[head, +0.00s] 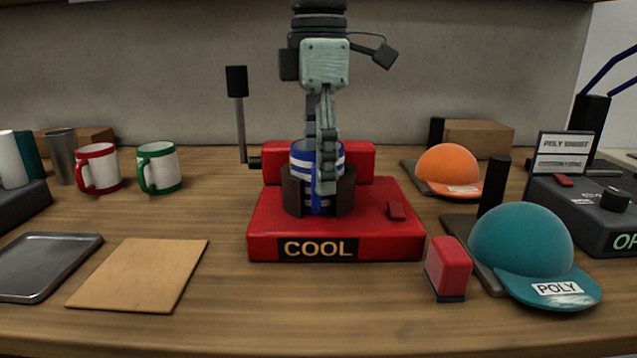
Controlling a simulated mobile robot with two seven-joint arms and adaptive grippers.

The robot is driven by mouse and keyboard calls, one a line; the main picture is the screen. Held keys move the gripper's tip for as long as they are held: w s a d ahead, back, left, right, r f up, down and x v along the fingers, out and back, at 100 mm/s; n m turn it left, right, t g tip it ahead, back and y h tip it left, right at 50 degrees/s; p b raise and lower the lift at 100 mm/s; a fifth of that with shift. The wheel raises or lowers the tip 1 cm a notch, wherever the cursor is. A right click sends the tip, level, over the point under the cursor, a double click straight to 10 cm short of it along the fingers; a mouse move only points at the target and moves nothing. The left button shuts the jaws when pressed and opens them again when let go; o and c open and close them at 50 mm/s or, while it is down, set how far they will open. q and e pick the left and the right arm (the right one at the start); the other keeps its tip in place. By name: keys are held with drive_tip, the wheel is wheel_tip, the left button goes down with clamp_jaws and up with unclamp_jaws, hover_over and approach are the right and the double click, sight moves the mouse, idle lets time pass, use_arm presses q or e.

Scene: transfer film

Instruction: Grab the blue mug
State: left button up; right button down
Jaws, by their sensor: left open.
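The blue mug (302,152), blue with white bands, stands upright in the dark wrap-around holder (291,192) of the red press (270,225) marked COOL. A blue piece, seemingly its handle (316,204), faces me at the front. My left gripper (324,180) hangs down from above with its fingers open and pointing down at the mug's front. The fingers overlap the mug and hide its middle; whether they touch it I cannot tell. My right gripper is not in view.
A red-handled mug (101,168) and a green-handled mug (160,168) stand at left. A cork mat (140,274) and metal tray (45,265) lie front left. A red block (448,267), teal cap (521,245) and orange cap (447,168) are at right. The press lever (239,110) rises at left.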

use_arm(q)
drive_tip(key=f, duration=0.3)
drive_tip(key=shift+w+a+f, duration=0.1)
drive_tip(key=shift+a+f, duration=0.1)
drive_tip(key=shift+f, duration=0.45)
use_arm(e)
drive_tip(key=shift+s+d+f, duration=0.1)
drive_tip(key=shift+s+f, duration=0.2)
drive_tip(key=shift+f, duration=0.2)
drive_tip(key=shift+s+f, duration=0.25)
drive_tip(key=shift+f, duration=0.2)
use_arm(q)
drive_tip(key=shift+c, duration=0.5)
drive_tip(key=c, duration=0.7)
clamp_jaws()
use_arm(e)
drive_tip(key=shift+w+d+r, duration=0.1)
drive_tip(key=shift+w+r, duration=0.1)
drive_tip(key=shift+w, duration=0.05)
